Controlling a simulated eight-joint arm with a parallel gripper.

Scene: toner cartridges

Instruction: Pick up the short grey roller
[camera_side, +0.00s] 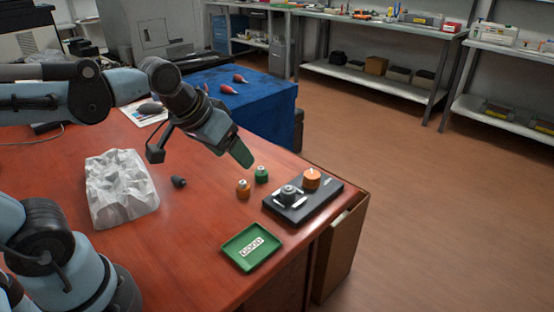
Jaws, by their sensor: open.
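A small dark grey piece (179,182), short and rounded, lies on the red-brown table between the crumpled white block and my gripper; it may be the short grey roller. Another grey round part (289,194) sits on a black base (305,207) near the table's right edge. I cannot tell for certain which is the roller. My gripper (241,153) has a green tip. It is open and hangs tilted down over the table, above and right of the small dark piece and apart from it. The gap between its fingers is not clear from this side.
A brown-orange bottle-like piece (243,189) and a green one (261,175) stand below my gripper. An orange cylinder (311,179) stands on the black base. A green tray (251,249) with a white label lies in front. The crumpled white block (121,186) is at left.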

